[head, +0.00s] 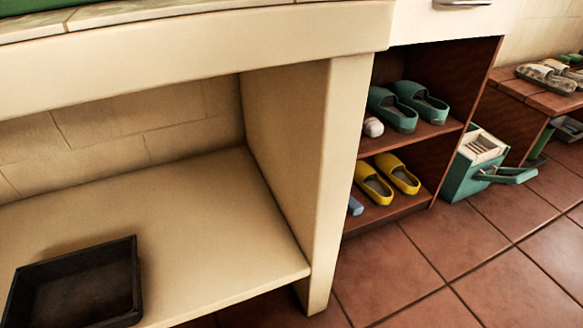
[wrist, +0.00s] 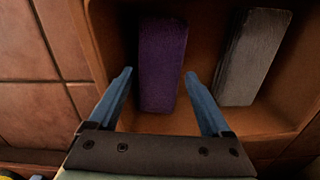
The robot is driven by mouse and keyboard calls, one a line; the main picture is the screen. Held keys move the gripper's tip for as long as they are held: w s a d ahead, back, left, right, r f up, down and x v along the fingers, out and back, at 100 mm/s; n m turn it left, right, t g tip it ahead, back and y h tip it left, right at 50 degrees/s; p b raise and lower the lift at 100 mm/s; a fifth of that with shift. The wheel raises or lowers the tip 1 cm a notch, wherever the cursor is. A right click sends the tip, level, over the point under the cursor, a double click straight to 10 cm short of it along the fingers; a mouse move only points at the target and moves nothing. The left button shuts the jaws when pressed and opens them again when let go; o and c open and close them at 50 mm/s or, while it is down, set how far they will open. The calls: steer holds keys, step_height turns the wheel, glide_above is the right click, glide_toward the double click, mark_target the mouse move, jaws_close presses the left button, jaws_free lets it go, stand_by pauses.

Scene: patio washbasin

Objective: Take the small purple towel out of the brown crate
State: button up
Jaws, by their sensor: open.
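In the wrist view, the small purple towel (wrist: 162,62) lies in the brown crate (wrist: 108,42), a long block shape running away from my gripper. My gripper (wrist: 158,78) is open, with one blue finger on each side of the towel's near part. Gaps show between the towel and both fingers, and I cannot tell how far down the fingers reach. The head view shows neither the towel, this crate nor my gripper.
A grey folded cloth (wrist: 253,55) lies in the crate right of the towel. Reddish floor tiles (wrist: 38,110) are left of the crate. The head view shows a dark tray (head: 135,270) on a cream shelf (head: 215,235), a shoe rack (head: 440,135) with slippers, and a green bin (head: 465,178).

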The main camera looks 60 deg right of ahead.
step_height(320, 180, down, 4)
steer(key=b, duration=0.3)
steer(key=shift+s+a+f+b, duration=0.15)
steer(key=shift+b, duration=0.15)
steer(key=c, duration=1.1)
steer(key=shift+c, duration=0.5)
steer(key=shift+r, duration=0.2)
